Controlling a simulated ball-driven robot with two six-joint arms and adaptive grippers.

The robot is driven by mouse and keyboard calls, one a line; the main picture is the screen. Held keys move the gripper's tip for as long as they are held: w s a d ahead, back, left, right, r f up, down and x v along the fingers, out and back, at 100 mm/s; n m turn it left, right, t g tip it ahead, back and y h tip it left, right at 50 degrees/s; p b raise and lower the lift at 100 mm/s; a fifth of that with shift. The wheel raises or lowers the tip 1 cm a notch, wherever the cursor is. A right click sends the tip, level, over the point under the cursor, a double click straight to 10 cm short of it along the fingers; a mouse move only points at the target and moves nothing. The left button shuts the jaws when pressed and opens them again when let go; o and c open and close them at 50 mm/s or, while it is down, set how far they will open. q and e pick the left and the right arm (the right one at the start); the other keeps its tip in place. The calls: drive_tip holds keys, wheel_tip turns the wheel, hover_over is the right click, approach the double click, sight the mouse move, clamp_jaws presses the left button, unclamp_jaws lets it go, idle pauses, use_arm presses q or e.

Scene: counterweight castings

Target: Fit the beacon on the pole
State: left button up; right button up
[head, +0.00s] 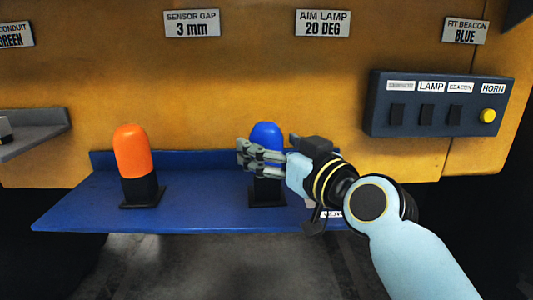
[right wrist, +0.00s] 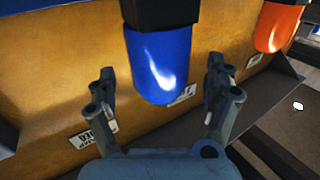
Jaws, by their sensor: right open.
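A blue beacon (head: 267,132) with a black base (head: 267,188) stands upright on the blue shelf. An orange beacon (head: 132,152) stands to its left on a similar base. My right gripper (head: 246,154) is in front of the blue beacon and hides its middle. In the right wrist view, the blue beacon (right wrist: 160,66) appears upside down between the spread fingers (right wrist: 162,90), with a gap on each side. The orange beacon (right wrist: 277,28) shows there at the upper right. A sign (head: 465,30) reads FIT BEACON BLUE. No pole is visible. My left gripper is out of view.
The blue shelf (head: 85,212) is clear between the two beacons. A dark switch panel (head: 440,105) with a yellow button (head: 488,115) juts from the yellow wall at right. A grey ledge (head: 35,130) sticks out at left.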

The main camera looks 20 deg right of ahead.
drive_tip(key=shift+x, duration=1.2)
drive_tip(key=shift+s, duration=0.1)
drive_tip(key=shift+c, duration=0.2)
drive_tip(key=c, duration=1.3)
drive_tip(key=shift+c, duration=0.7)
drive_tip(key=shift+r, duration=0.15)
